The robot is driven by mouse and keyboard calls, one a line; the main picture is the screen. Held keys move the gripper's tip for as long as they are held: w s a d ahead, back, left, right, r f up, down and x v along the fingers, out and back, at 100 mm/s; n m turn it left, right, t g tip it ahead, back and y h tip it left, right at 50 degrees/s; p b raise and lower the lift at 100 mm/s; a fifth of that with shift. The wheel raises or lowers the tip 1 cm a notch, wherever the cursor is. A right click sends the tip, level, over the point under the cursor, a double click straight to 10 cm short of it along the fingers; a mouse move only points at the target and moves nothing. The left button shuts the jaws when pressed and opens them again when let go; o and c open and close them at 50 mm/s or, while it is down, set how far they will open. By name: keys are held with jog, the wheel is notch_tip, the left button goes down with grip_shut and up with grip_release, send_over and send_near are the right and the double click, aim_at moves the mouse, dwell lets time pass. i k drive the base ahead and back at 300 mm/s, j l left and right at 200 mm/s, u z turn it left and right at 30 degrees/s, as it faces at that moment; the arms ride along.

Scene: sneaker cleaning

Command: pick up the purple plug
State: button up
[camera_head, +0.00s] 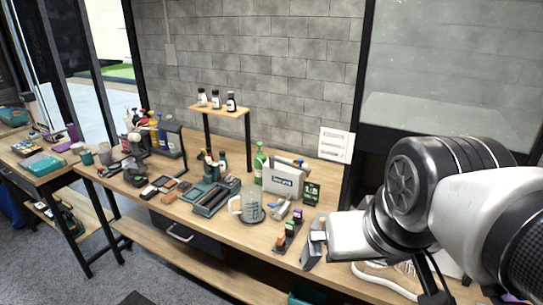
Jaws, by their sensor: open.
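A small purple plug (298,214) appears to stand at the far end of a narrow dark holder (287,249) on the wooden workbench. A green piece (290,227) and an orange piece (281,241) stand in the same row, nearer the bench's front edge. My gripper (313,245) is open, just right of the holder and nearer the camera than the purple plug. No contact with the plug shows. The fingers are small in this view, and what lies directly behind them is hidden.
A glass jug (252,204) stands left of the holder. A white box (283,180) and a green bottle (259,163) stand behind. A white sneaker (388,278) lies under my arm at right. A dark tray (212,197) and several bottles crowd the bench's left.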

aim_at(298, 213)
jog(key=i+j+z, duration=0.2)
jog(key=j+z, duration=0.2)
jog(key=j, duration=0.25)
jog(key=i+j+z, duration=0.15)
jog(key=j, duration=0.2)
jog(key=i+j+z, duration=0.2)
jog(key=j, duration=0.15)
jog(key=i+j+z, duration=0.25)
jog(key=j, duration=0.2)
jog(key=i, duration=0.05)
